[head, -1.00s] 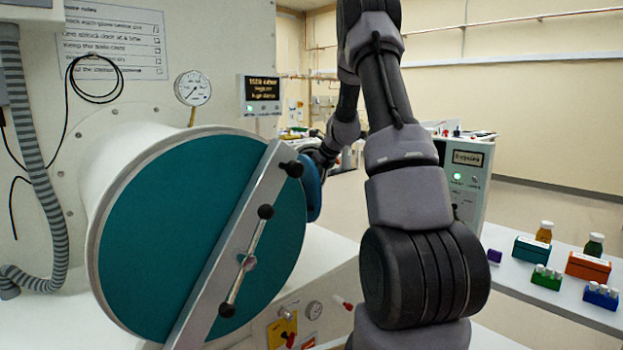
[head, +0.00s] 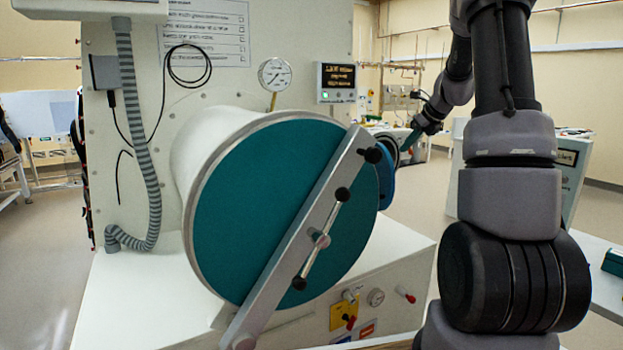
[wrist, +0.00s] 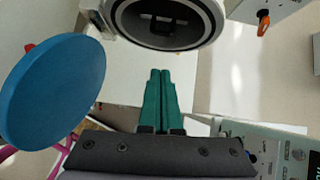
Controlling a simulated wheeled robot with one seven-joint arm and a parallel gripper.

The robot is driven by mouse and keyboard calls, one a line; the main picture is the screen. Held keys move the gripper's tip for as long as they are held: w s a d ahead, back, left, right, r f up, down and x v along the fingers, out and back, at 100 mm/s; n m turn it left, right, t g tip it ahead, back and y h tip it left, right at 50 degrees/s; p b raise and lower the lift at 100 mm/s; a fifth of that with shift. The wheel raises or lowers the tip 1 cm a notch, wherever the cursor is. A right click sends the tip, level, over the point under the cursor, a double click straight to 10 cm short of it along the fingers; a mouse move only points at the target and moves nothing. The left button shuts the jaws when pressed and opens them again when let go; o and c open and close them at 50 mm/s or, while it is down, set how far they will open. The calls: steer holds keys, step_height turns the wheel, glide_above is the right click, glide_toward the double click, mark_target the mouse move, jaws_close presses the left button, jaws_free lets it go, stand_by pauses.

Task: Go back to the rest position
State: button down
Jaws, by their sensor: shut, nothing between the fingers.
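My gripper (wrist: 160,76) has its two green fingers pressed together and holds nothing. In the head view my gripper (head: 410,141) is small and partly visible, beyond the large round teal door (head: 250,215) and near a blue disc (head: 387,172) that the door partly hides. In the wrist view the blue disc (wrist: 55,88) is at the left, apart from the fingers. A round dark port with a pale rim (wrist: 212,22) is ahead of the fingertips, with a gap between.
The white glovebox wall (head: 190,85) carries a gauge (head: 275,74), a small display (head: 336,82) and a ribbed hose (head: 150,170). A diagonal metal bar (head: 305,235) crosses the teal door. A bench (head: 603,262) stands at the right. Open floor (head: 45,250) shows at left.

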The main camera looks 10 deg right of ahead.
steer(key=s+a+r+n, duration=0.6)
steer(key=s+a+n, duration=0.1)
steer(key=s+a, duration=0.15)
steer(key=s+a+r+n, duration=0.5)
steer(key=s+a+n, duration=0.2)
steer(key=s, duration=0.2)
steer(key=s+a+n, duration=0.2)
steer(key=s+n, duration=0.4)
steer(key=s, duration=0.2)
steer(key=s+a+f+n+h, duration=0.1)
steer(key=s+a+n, duration=0.2)
steer(key=s+n, duration=0.4)
steer(key=shift+s+a, duration=0.35)
steer(key=shift+s, duration=0.45)
